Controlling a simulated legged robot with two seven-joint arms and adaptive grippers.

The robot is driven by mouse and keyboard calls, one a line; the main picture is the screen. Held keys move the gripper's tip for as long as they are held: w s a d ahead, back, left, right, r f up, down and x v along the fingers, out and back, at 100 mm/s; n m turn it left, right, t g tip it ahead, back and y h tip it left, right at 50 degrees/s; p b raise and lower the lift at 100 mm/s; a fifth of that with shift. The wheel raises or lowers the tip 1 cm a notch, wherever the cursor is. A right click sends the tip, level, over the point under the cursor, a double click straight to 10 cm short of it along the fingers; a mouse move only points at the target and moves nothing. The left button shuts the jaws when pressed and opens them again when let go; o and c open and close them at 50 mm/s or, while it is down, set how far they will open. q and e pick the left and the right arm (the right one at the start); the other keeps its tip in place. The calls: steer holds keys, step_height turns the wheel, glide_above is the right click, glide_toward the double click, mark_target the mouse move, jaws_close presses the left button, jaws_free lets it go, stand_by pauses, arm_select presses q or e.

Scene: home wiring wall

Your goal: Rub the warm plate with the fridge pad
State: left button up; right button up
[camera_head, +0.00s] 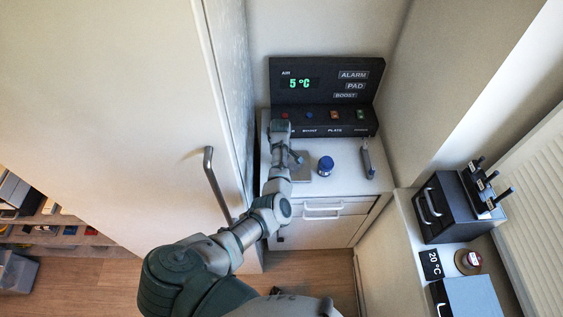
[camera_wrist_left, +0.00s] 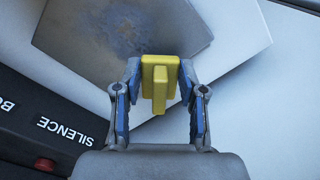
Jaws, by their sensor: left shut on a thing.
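In the left wrist view, my left gripper (camera_wrist_left: 160,70) is shut on a yellow pad (camera_wrist_left: 160,88) with a raised grip bar. The pad overlaps the near edge of a grey metal plate (camera_wrist_left: 85,25) with a dark, cloudy smudge; I cannot tell if they touch. In the head view, my left gripper (camera_head: 291,158) is over the counter beside the plate (camera_head: 303,167), partly covering it. The pad is hidden there by my arm. My right gripper is in neither view.
A black control panel (camera_head: 325,92) reading 5 °C stands behind the plate. A blue-capped knob (camera_head: 325,165) and a grey-handled tool (camera_head: 367,157) are right of it. A tall door with a handle (camera_head: 215,182) stands left. A black box (camera_head: 448,205) sits on the right shelf.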

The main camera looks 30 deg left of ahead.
arm_select(q)
steer(key=shift+d, duration=0.1)
steer(key=shift+d+r, duration=0.15)
steer(key=shift+d, duration=0.25)
steer(key=shift+a+f, duration=0.35)
steer(key=shift+f, duration=0.05)
steer(key=shift+d+f+b, duration=0.1)
steer(key=shift+f+b, duration=0.2)
steer(key=shift+b, duration=0.05)
steer(key=shift+f, duration=0.1)
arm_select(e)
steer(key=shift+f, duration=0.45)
arm_select(q)
steer(key=shift+d, duration=0.1)
steer(key=shift+f, duration=0.2)
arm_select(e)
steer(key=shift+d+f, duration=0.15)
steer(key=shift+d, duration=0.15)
